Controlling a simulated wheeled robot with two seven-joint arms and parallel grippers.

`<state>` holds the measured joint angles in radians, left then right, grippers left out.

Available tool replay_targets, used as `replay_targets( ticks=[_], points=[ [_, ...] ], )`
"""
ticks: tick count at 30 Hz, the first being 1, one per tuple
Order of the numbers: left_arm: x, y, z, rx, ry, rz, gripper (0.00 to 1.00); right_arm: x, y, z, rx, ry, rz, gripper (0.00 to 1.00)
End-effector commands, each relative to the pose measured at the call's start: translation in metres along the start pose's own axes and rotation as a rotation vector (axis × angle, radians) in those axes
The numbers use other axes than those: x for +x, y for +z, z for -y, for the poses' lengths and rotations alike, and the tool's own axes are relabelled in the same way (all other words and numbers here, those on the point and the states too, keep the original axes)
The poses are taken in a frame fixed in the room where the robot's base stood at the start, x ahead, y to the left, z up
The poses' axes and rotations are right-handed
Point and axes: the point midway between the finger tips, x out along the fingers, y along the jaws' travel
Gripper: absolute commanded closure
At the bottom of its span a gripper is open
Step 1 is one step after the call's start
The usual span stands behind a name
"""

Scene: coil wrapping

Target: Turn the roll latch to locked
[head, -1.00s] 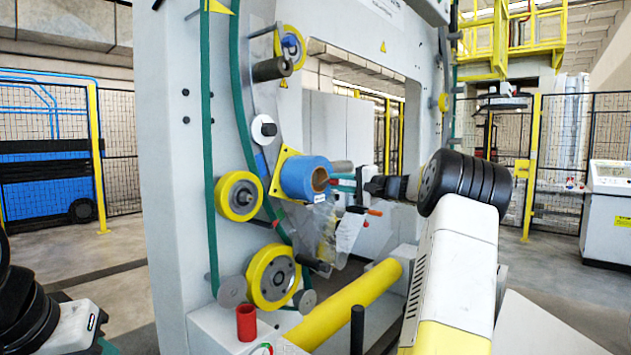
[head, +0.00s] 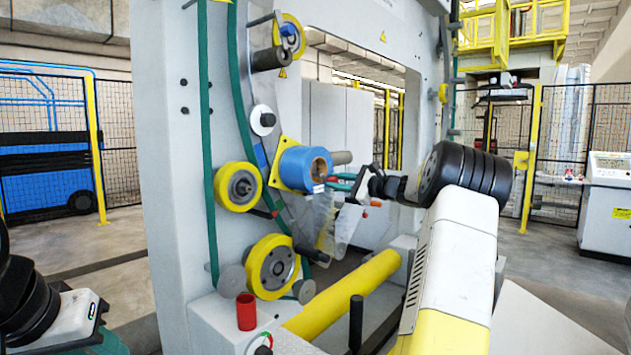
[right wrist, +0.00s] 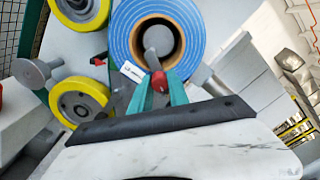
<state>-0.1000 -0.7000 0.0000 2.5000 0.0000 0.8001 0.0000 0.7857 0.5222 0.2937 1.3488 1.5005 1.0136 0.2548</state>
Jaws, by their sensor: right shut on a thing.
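The blue film roll (head: 294,171) sits on its grey shaft against a yellow plate (head: 276,170) on the machine's ring. In the right wrist view its blue layers (right wrist: 130,28) surround a brown core and the shaft end (right wrist: 157,39). My right gripper (head: 338,182) reaches in from the right to the front of the core. In the right wrist view its teal fingers (right wrist: 160,92) are shut on the red-tipped roll latch (right wrist: 159,81), just below the shaft end. The fingers hide the latch's lower part. My left gripper is outside the view; only part of my left arm shows.
Yellow-rimmed wheels (head: 238,187) stand left of and below the roll. Clear film (head: 325,222) hangs beneath it. A black lever (head: 312,256) juts out below the film. A yellow roller (head: 345,292) and a red cup (head: 246,312) are lower down.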

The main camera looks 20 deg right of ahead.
Motion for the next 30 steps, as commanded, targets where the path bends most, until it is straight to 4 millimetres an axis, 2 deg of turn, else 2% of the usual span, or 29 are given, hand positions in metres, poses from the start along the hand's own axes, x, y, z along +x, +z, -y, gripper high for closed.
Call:
replay_targets(
  ticks=[20, 21, 24, 30],
  points=[
    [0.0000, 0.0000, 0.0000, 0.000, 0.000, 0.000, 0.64, -0.0006, -0.0026, -0.0048, 0.065, 0.004, -0.003, 1.00],
    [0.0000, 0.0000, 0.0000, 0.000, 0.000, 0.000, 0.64, -0.0006, -0.0026, -0.0048, 0.065, 0.005, -0.003, 0.75],
    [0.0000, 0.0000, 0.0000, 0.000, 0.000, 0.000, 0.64, -0.0005, -0.0023, -0.0044, 0.065, 0.004, -0.003, 0.57],
    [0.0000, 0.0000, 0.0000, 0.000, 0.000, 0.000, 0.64, -0.0002, -0.0013, -0.0034, 0.063, 0.002, -0.001, 0.57]
  ],
)
